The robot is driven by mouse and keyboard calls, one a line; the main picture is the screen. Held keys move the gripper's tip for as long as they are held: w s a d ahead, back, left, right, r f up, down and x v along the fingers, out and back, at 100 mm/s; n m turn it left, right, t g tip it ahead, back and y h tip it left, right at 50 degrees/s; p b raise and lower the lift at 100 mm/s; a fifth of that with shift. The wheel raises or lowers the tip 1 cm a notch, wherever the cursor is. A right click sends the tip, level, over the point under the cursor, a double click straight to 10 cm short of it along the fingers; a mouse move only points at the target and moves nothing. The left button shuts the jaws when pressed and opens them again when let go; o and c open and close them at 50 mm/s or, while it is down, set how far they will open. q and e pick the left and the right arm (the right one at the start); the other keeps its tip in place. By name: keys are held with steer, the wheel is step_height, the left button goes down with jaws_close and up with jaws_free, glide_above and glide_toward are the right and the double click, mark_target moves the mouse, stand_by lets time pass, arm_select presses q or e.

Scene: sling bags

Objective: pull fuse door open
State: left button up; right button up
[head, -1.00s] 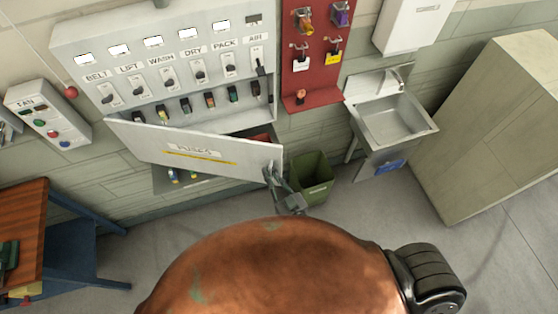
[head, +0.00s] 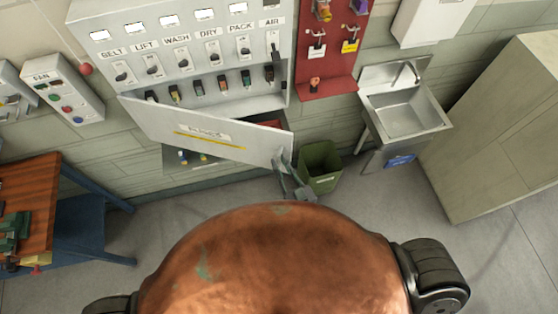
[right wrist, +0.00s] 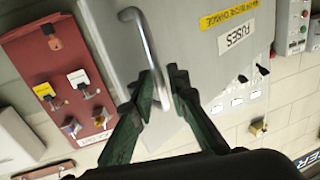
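The fuse door (head: 200,132) is a pale grey panel with a FUSES label and a yellow strip, low on the wall cabinet. It stands ajar, its right side swung out from the cabinet, with a gap behind it. Its bar handle (right wrist: 142,40) is silver and shows in the right wrist view, beside the door face (right wrist: 190,65). My right gripper (head: 283,160) is at the door's right edge. In the right wrist view its green fingers (right wrist: 163,80) close around one end of the handle. My left gripper is out of view.
The grey cabinet (head: 205,62) carries labelled switches and fuses above the door. A green bin (head: 322,168) stands just right of my right gripper. A sink (head: 407,112) and tall cabinet (head: 500,130) are farther right. A wooden bench (head: 38,190) is at left. Floor between is clear.

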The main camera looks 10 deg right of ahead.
steer(key=v, duration=1.1)
steer(key=shift+d, duration=0.1)
steer(key=shift+c, duration=0.6)
